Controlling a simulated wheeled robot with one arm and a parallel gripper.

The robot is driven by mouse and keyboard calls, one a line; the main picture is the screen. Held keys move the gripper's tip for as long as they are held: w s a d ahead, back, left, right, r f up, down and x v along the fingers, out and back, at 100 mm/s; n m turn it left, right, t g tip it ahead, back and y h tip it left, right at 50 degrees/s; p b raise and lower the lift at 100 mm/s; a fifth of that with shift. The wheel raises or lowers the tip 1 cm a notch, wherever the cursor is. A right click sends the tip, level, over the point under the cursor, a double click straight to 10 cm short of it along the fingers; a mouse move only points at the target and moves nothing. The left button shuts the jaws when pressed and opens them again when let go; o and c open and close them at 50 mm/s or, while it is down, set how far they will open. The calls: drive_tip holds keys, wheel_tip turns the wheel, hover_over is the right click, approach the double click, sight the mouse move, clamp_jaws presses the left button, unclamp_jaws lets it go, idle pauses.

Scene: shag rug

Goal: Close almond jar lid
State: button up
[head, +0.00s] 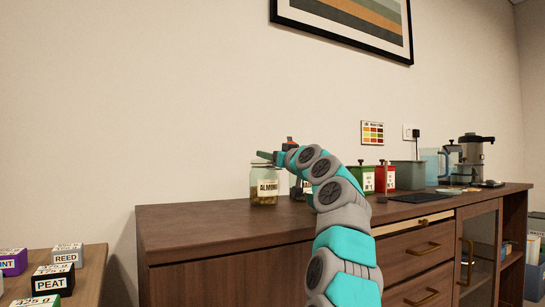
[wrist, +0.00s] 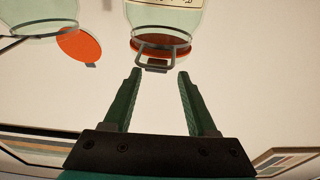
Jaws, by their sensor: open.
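The almond jar (head: 264,190), clear glass with a label reading ALMOND, stands at the left end of the cabinet top. In the wrist view, which is upside down, the almond jar (wrist: 165,18) is at the top centre. Its orange-red lid (wrist: 160,46) lies at the mouth, with a wire clasp beside it. I cannot tell whether the lid is fully seated. My gripper (head: 267,156) is just above the jar's mouth. In the wrist view my gripper (wrist: 159,73) is open, its two green fingertips either side of the clasp, with nothing held.
A second jar (wrist: 40,20) stands close by, its orange-red lid (wrist: 80,45) swung open; my arm mostly hides it in the head view. Green (head: 367,180) and red (head: 385,178) tins and a grey bin (head: 408,174) stand right. Labelled boxes (head: 52,280) sit lower left.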

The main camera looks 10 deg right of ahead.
drive_tip(key=b+v, duration=0.2)
drive_tip(key=v, duration=0.1)
drive_tip(key=shift+s, duration=0.2)
drive_tip(key=shift+v, duration=2.15)
drive_tip(key=shift+d+f, duration=0.1)
